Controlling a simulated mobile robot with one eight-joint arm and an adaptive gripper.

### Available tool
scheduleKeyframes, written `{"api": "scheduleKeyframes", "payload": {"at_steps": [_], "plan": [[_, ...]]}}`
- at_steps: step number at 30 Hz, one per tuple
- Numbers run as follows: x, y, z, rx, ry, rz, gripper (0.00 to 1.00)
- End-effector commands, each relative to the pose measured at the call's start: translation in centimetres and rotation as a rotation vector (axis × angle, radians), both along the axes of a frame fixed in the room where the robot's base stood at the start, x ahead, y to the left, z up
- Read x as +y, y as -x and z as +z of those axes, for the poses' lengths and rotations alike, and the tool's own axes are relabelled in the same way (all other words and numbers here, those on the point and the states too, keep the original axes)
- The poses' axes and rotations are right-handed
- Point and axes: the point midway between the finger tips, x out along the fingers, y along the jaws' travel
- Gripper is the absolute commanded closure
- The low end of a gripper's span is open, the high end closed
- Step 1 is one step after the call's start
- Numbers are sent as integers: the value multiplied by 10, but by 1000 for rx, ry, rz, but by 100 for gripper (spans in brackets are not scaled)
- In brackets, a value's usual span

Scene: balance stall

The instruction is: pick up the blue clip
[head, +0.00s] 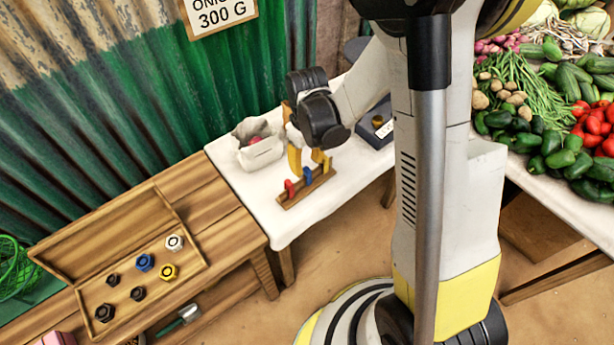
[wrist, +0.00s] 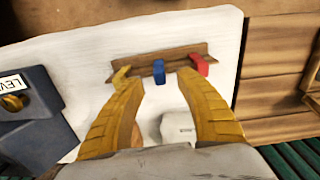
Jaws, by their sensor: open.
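The blue clip (head: 308,175) stands on a wooden strip (head: 318,189) on the white-topped table, between a red clip (head: 290,188) and a yellow clip (head: 327,163). In the wrist view the blue clip (wrist: 159,72) shows between and just beyond my fingertips, with the red clip (wrist: 200,65) to its right and the yellow clip (wrist: 122,75) to its left. My gripper (head: 308,161) has its yellow fingers spread and empty, pointing down close to the strip. In the wrist view my gripper (wrist: 157,82) is open, its fingertips near the two outer clips; contact cannot be told.
A white bag (head: 259,153) with something red inside stands left of my gripper. A dark box (head: 376,127) with a brass knob is to the right. A wooden tray (head: 118,290) of several hex weights lies on the left bench. Vegetables fill the right-hand table.

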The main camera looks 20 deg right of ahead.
Motion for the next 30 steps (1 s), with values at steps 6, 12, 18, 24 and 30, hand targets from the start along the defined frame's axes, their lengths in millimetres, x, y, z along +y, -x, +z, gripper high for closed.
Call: {"api": "scheduleKeyframes", "payload": {"at_steps": [6,12,18,24,30], "plan": [[-1,-1,-35,0,0,0,59],[0,-1,-34,0,0,0,59],[0,-1,-33,0,0,0,98],[0,0,-33,0,0,0,98],[0,0,-29,0,0,0,98]]}}
